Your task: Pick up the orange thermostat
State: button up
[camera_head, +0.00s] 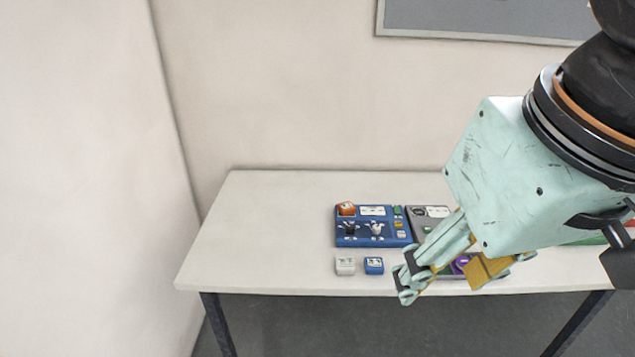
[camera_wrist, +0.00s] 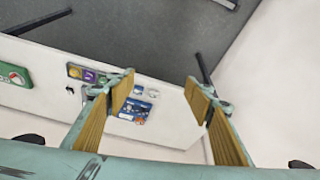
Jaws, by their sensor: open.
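The orange thermostat (camera_head: 346,208) is a small block at the back left corner of a blue panel (camera_head: 345,240) on the white table. In the wrist view it is a small orange spot (camera_wrist: 139,121) at the edge of the blue panel (camera_wrist: 128,112). My gripper (camera_head: 455,272) is open and empty, with its fingers apart. In the head view it is to the right of the thermostat and nearer the camera. In the wrist view the gap between the fingertips (camera_wrist: 162,88) is well above the table, away from the thermostat.
A white block (camera_head: 345,266) and a blue block (camera_head: 374,265) lie in front of the blue panel. A grey panel (camera_head: 432,211) beside it and a purple item (camera_head: 461,262) are partly hidden by my gripper. The table's left side (camera_head: 265,230) is clear; walls stand behind and left.

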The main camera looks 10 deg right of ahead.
dwell(0.3)
jog(key=w+d+r+n+g+h+p, duration=0.1)
jog(key=w+d+n+p, duration=0.3)
jog(key=w, duration=1.4)
jog(key=w+a+r+n+g+h+p, duration=0.15)
jog(key=w+n, duration=0.35)
jog(key=w, duration=1.3)
jog(key=w+f+n+p, duration=0.1)
jog(key=w+f+n, duration=0.3)
jog(key=w, duration=0.5)
jog(key=w+f+n+p, duration=0.2)
jog(key=w+f, duration=0.4)
jog(key=w, duration=0.2)
jog(key=w+f+n+h+p, duration=0.1)
jog(key=w+f+n, duration=0.1)
jog(key=w+f, duration=0.4)
jog(key=w+f+n+h+p, duration=0.1)
jog(key=w+f+n, duration=0.2)
jog(key=w+f, duration=0.4)
notch_tip(320, 180, down, 5)
jog(key=shift+a+r+g+p, duration=0.15)
jog(key=shift+a+g+p, duration=0.15)
jog(key=shift+g, duration=0.05)
